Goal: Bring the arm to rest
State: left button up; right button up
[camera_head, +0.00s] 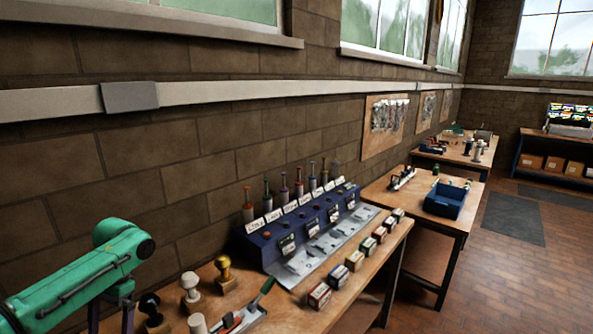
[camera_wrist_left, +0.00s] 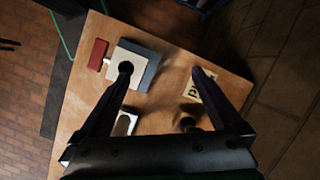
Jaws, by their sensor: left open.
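My green left arm (camera_head: 85,270) comes in from the left in the head view and bends down at its wrist over the near end of the long bench. My left gripper (camera_wrist_left: 161,71) shows in the left wrist view with its two dark fingers wide apart and nothing held between them. It points down at a wooden bench top (camera_wrist_left: 165,95). How far the fingertips are above it is hard to tell. In the head view the gripper's fingertips are out of sight below the frame. My right arm and gripper are in neither view.
Near the arm stand stamp-like handles, one white (camera_head: 190,284) and one brass (camera_head: 223,272). A blue rack (camera_head: 262,246) stands behind, with small boxes (camera_head: 319,295) along the front. In the wrist view, a white-topped pad (camera_wrist_left: 142,58), a red block (camera_wrist_left: 97,54) and a lettered card (camera_wrist_left: 203,86) lie below.

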pick_arm(q)
jog(key=a+f+n+t+y, duration=0.2)
jog(key=a+f+t+y, duration=0.15)
jog(key=a+f, duration=1.4)
jog(key=s+a+f+m+t+y, duration=0.1)
jog(key=s+a+f+m, duration=0.1)
jog(key=s+a, duration=0.55)
jog(key=s+a+f+m+t+y, duration=0.15)
jog(key=s+a, duration=0.25)
jog(key=s, duration=0.6)
jog(key=s+a+f+m+y, duration=0.1)
jog(key=s+a+f+m, duration=0.15)
jog(key=s+a, duration=0.5)
jog(key=s+d+f+n+g+h, duration=0.1)
jog(key=s+d+f+h, duration=0.25)
jog(key=d+f, duration=0.8)
jog(key=s+d+f+n+h, duration=0.2)
jog(key=s+d+f, duration=0.2)
jog(key=d+f, duration=0.8)
jog(key=s+d+f+n+h, duration=0.1)
jog(key=d+f+h, duration=0.1)
jog(key=d, duration=1.1)
jog(key=s+d+f+h, duration=0.1)
jog(key=d, duration=1.3)
notch_tip(320, 180, down, 10)
jog(key=b, duration=1)
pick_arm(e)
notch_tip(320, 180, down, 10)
